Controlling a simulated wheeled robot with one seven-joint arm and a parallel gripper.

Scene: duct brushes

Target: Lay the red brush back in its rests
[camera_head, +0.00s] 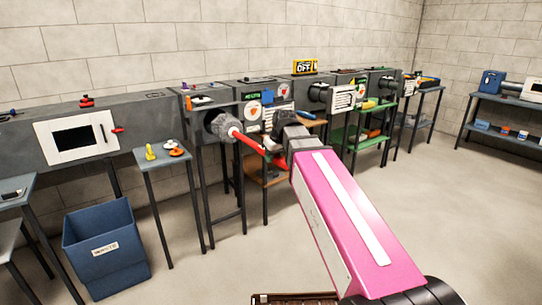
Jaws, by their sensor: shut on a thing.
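The red brush shows as a long red handle (248,141) with a round grey bristle head (223,127) at its left end. The head is at the front of a grey duct box (203,105); I cannot tell whether it is inside an opening or in front of it. My gripper (281,156) is shut on the handle near its right end, below my dark wrist. The fingertips are small and partly hidden. A brown wooden stand (271,181) is behind and below the handle. Rests for the brush cannot be made out clearly.
A blue bin (104,246) stands on the floor at left. A small table (161,160) holds a yellow piece and orange-white discs. A green shelf (352,140) stands right of my gripper. A blue shelf unit (515,108) is at far right. The right floor is clear.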

